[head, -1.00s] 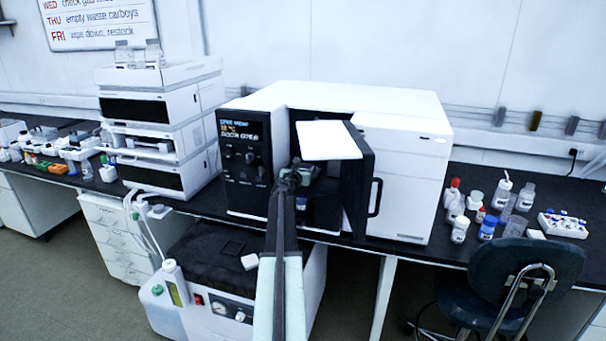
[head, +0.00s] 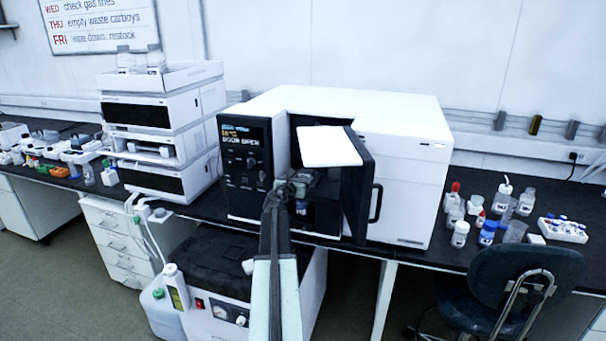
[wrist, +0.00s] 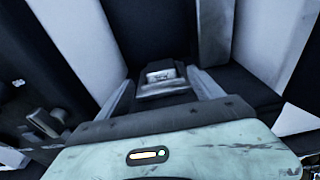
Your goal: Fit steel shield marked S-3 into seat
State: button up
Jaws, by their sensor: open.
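My gripper (head: 287,186) reaches into the front of the open instrument (head: 400,200), at the mouth of its dark chamber. In the wrist view its two pale fingers stand apart, open. A small grey metal piece (wrist: 162,88) with a pale label lies between and just beyond the fingers, inside the dark chamber. The label is too small to read, so I cannot tell whether this is the shield S-3. A small grey-green form shows beside the gripper in the head view. The seat cannot be made out.
The instrument's dark door (head: 358,190) stands open to the right of my arm. A white panel (head: 330,147) juts out above the chamber. Bottles and a vial rack (head: 563,230) stand on the bench at right, near a chair (head: 510,275). Stacked modules (head: 165,140) stand at left.

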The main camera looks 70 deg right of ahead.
jog(key=a, duration=0.4)
jog(key=shift+s+a+r, duration=0.15)
jog(key=shift+a+r, duration=0.2)
jog(key=shift+a, duration=0.05)
